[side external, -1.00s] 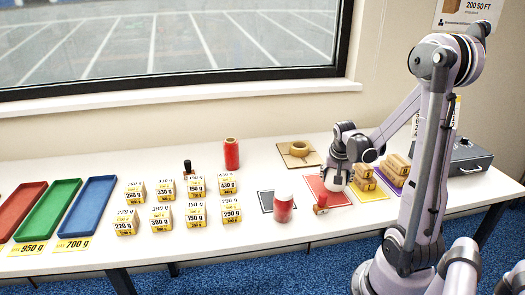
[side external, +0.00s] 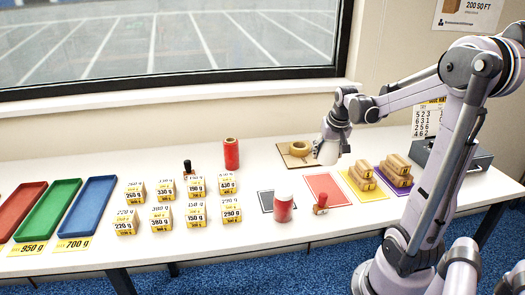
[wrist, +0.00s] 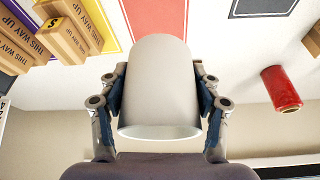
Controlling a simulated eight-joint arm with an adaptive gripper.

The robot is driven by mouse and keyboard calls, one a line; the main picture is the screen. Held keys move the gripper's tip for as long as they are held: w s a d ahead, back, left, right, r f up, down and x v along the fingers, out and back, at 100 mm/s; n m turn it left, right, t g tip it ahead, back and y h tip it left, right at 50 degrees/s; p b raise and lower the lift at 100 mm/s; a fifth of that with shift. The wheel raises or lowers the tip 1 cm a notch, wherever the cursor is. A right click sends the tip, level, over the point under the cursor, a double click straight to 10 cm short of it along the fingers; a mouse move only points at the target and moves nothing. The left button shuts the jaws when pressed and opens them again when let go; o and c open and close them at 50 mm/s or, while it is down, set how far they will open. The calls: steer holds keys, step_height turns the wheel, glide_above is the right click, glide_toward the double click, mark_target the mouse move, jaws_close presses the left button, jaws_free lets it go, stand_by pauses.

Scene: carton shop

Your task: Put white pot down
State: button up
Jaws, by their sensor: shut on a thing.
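The white pot (side external: 327,152) is in my gripper (side external: 336,132), near the back of the white table, just right of the tape roll. In the wrist view the pot (wrist: 157,80) fills the middle, with a finger pressed on each side of it. I cannot tell whether its base is touching the table.
The tape roll (side external: 299,148) lies on a brown board (side external: 290,160) close to the pot's left. In front are a red mat (side external: 328,188), a red stamp (side external: 320,204) and a white-topped red jar (side external: 283,208). Wooden blocks (side external: 397,173) stand right. A red roll (side external: 231,153) stands left.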

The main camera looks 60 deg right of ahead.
steer(key=w+n, duration=0.2)
steer(key=shift+w+r+n+t+y, duration=0.2)
steer(key=shift+r+n+t+y, duration=0.1)
steer(key=shift+r, duration=0.1)
steer(key=shift+w+a, duration=0.15)
steer(key=shift+w, duration=0.15)
steer(key=w+a+f, duration=0.1)
steer(key=w+f, duration=0.1)
steer(key=w, duration=0.1)
steer(key=w+a+f, duration=0.2)
steer(key=w, duration=0.1)
steer(key=w+a+f, duration=0.2)
steer(key=w, duration=0.2)
steer(key=shift+f, duration=0.4)
steer(key=shift+a+f, duration=0.1)
steer(key=shift+f, duration=1.95)
steer(key=shift+f, duration=0.45)
steer(key=o, duration=1.2)
